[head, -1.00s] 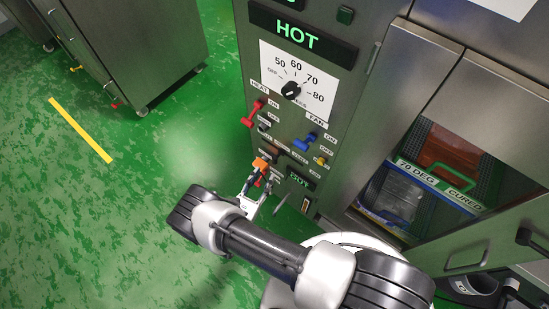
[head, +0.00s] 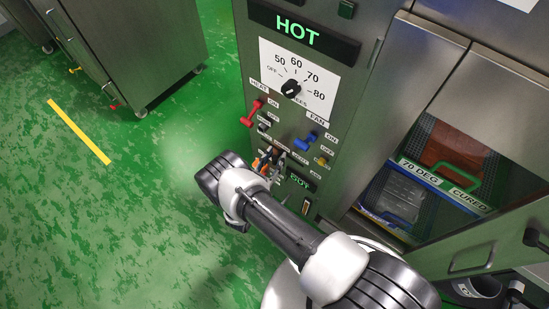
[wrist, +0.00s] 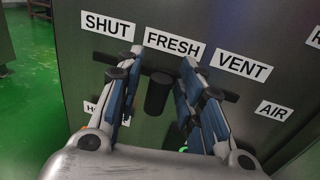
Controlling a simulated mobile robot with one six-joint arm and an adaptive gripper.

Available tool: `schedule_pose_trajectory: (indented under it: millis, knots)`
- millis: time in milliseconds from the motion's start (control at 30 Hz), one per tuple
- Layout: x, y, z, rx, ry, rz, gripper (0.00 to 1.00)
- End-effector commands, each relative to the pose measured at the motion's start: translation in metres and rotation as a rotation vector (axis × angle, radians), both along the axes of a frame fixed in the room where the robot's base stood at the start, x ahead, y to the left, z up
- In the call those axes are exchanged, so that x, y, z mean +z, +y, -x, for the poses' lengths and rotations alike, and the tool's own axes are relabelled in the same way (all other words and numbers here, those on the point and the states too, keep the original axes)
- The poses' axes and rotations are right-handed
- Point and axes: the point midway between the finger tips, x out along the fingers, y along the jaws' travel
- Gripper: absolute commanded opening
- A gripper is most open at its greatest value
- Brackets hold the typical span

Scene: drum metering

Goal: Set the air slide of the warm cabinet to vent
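In the wrist view a dark knob (wrist: 158,92), which appears to be the air slide's, stands out from the cabinet front just below the FRESH label (wrist: 173,46). The SHUT label (wrist: 107,26) is to its left and the VENT label (wrist: 243,67) to its right. My gripper (wrist: 160,62) is open, with one finger on each side of the knob and a visible gap to both. In the head view my gripper (head: 268,164) is at the lower part of the warm cabinet's panel (head: 345,95), beside an orange part I cannot identify; the knob is hidden there.
Above are a red heat lever (head: 253,113), a blue fan lever (head: 304,142) and a temperature dial (head: 291,89). An AIR label (wrist: 273,110) is right of the gripper. An open compartment (head: 430,180) with trays is at right. Green floor is clear at left.

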Motion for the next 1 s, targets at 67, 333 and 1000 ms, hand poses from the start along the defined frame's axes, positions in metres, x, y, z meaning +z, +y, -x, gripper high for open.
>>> schedule_pose_trajectory:
  millis: [67, 333, 1000]
  knots:
    - [0.000, 0.000, 0.000, 0.000, 0.000, 0.000, 0.27]
    - [0.000, 0.000, 0.000, 0.000, 0.000, 0.000, 0.09]
    - [-0.001, -0.004, 0.014, 0.003, 0.007, 0.002, 0.00]
